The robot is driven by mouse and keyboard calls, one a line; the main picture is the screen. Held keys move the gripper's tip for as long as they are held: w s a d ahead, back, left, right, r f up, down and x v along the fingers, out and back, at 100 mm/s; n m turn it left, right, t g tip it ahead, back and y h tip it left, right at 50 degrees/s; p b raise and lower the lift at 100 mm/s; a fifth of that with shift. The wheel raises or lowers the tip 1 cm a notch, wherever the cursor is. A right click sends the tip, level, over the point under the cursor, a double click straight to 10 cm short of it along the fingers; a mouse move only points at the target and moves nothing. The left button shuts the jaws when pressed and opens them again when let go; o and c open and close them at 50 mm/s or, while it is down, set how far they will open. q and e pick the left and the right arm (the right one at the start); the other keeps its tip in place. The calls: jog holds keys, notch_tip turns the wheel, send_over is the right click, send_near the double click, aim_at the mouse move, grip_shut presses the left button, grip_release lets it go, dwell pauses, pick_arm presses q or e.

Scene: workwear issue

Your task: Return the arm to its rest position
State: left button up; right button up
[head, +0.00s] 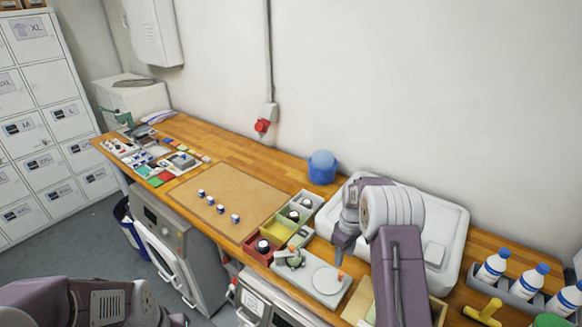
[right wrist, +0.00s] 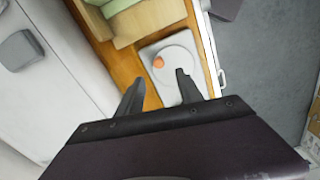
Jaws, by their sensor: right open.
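My right arm comes in from the lower right of the head view. Its gripper (head: 341,247) points down above the worktop, close to a pale device with a round plate (head: 328,285). In the right wrist view my right gripper (right wrist: 158,92) has its two dark fingers apart with nothing between them. The round plate (right wrist: 180,68) with a small orange piece (right wrist: 158,62) shows beyond the fingertips. My left arm shows only as a link at the lower left of the head view; its gripper is out of the picture.
Several coloured bins (head: 262,250) sit left of the gripper. White bottles (head: 527,281) stand at the right. A brown mat (head: 245,193) with several small pieces lies on the wooden worktop (head: 228,150).

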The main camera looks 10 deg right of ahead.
jog(key=s+a+r+n+t+b, duration=0.15)
jog(key=s+a+b, duration=0.25)
jog(key=a+b, duration=0.4)
jog(key=s+a+f+m, duration=0.1)
jog(key=s+m, duration=0.1)
jog(key=s, duration=0.3)
jog(key=s+a+f+m+b, duration=0.1)
jog(key=s+a+f+m, duration=0.1)
jog(key=s, duration=0.3)
jog(key=s+a+f+m+b, duration=0.1)
jog(key=s+f+m, duration=0.1)
jog(key=s, duration=0.4)
jog(key=shift+a+f+m, duration=0.15)
jog(key=shift+m, duration=0.7)
jog(key=shift+s, duration=0.2)
jog(key=shift+w, duration=0.1)
